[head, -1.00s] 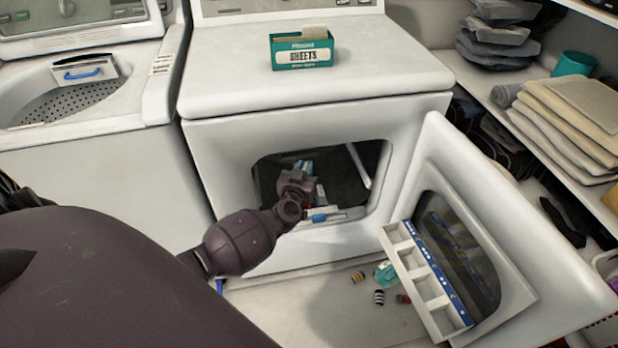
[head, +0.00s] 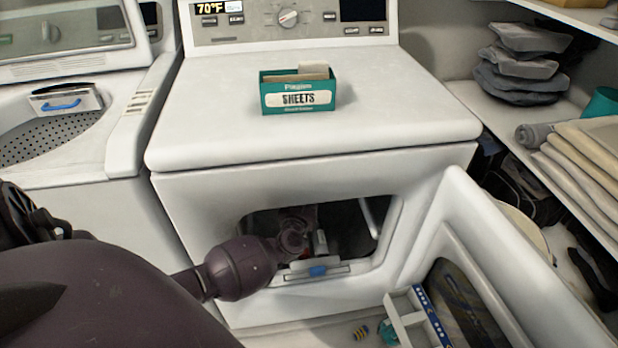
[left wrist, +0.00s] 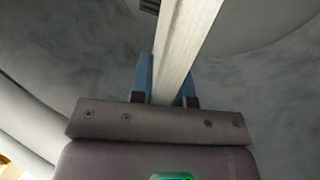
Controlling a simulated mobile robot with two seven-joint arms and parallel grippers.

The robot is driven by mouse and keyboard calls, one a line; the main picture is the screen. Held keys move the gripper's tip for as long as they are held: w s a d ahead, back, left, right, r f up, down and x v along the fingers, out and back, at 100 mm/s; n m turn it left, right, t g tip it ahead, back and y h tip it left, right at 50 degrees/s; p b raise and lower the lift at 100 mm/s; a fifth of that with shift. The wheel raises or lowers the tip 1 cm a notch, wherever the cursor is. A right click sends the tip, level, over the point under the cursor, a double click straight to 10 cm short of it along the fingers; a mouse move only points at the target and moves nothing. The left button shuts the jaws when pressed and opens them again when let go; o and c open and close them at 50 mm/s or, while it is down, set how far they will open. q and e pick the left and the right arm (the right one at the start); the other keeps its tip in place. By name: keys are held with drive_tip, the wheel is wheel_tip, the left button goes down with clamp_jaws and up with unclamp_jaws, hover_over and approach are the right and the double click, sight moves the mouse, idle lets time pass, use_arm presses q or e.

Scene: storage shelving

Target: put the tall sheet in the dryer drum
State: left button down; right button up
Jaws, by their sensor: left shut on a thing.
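The dryer drum (head: 352,240) is the dark opening in the white dryer's front. My left gripper (left wrist: 166,85) is inside it, mostly hidden in the head view by its own wrist. In the left wrist view its blue fingers are shut on a long pale strip, which runs up out of the picture against the grey drum wall. I cannot tell whether this strip is the tall sheet. On the dryer top stands a green box (head: 298,98) marked SHEETS, with a taller pale sheet (head: 313,69) showing above its rim. My right gripper is not in view.
The open dryer door (head: 500,255) stands at the right, with a white divided tray (head: 408,318) by it. A blue-tabbed filter (head: 318,271) sits at the opening's lower lip. Shelves with folded cloths (head: 590,150) are at the right. The dryer top is otherwise clear.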

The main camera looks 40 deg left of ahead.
use_arm(q)
wheel_tip(320, 180, down, 12)
drive_tip(key=b, duration=0.5)
drive_tip(key=shift+s+r, duration=0.1)
drive_tip(key=shift+s, duration=0.05)
drive_tip(key=shift+f+b, duration=0.35)
drive_tip(key=shift+f, duration=0.05)
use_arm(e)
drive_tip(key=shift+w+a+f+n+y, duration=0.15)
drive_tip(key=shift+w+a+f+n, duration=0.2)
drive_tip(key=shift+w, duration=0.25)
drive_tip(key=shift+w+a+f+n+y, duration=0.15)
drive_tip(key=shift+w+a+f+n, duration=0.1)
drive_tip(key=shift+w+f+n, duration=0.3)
use_arm(q)
wheel_tip(320, 180, down, 4)
drive_tip(key=shift+f+b, duration=0.2)
drive_tip(key=shift+b, duration=0.95)
drive_tip(key=c, duration=1.1)
unclamp_jaws()
drive_tip(key=shift+w, duration=0.2)
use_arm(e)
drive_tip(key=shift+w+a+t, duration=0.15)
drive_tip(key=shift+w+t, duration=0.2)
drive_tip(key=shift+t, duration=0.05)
use_arm(q)
drive_tip(key=shift+r, duration=0.15)
